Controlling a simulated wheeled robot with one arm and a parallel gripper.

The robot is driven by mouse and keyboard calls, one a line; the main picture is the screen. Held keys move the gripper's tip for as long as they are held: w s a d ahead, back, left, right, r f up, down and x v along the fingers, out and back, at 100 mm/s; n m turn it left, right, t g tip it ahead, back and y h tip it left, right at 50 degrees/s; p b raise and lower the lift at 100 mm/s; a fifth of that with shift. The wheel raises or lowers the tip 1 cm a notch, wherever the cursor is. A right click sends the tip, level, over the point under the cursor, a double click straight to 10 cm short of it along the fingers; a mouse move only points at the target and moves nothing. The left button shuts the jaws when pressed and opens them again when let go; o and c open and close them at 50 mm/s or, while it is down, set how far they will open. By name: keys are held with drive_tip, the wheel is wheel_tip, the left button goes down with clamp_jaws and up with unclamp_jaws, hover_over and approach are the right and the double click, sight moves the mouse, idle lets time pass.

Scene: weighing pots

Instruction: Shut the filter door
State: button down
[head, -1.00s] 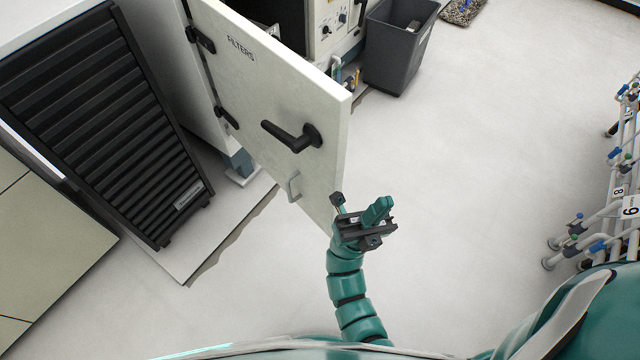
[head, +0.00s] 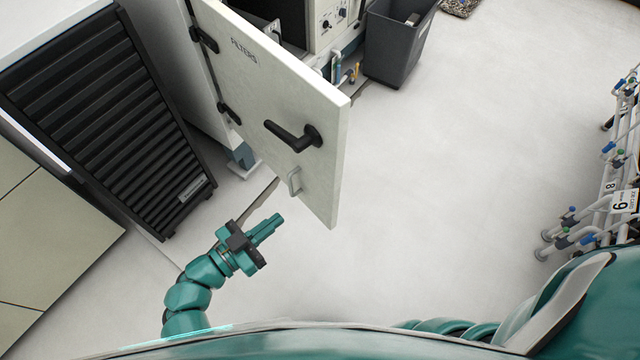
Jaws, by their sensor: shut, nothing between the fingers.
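The filter door (head: 275,95) is a white panel marked FILTERS. It stands open, swung out from its cabinet on black hinges at its left edge. Its outer face shows a black lever handle (head: 296,135) and, below that, a small pale pull handle (head: 294,181). My gripper (head: 277,221) is shut and empty. In the picture it is below and left of the door's lower corner, on the side of the face with the handles. A gap of floor shows between the fingertips and the door. Part of the cabinet opening is hidden behind the door.
A black louvred panel (head: 110,120) stands to the left of the door. A dark grey bin (head: 398,45) stands behind the door to the right. Racks of white tubes (head: 605,205) are at the right edge. The floor between is clear.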

drive_tip(key=shift+w+d+p, duration=0.1)
drive_tip(key=shift+d+p, duration=0.05)
drive_tip(key=shift+p, duration=0.15)
drive_tip(key=p, duration=0.2)
approach(331, 179)
drive_tip(key=x, duration=0.7)
drive_tip(key=shift+f, duration=0.1)
drive_tip(key=shift+w, duration=0.1)
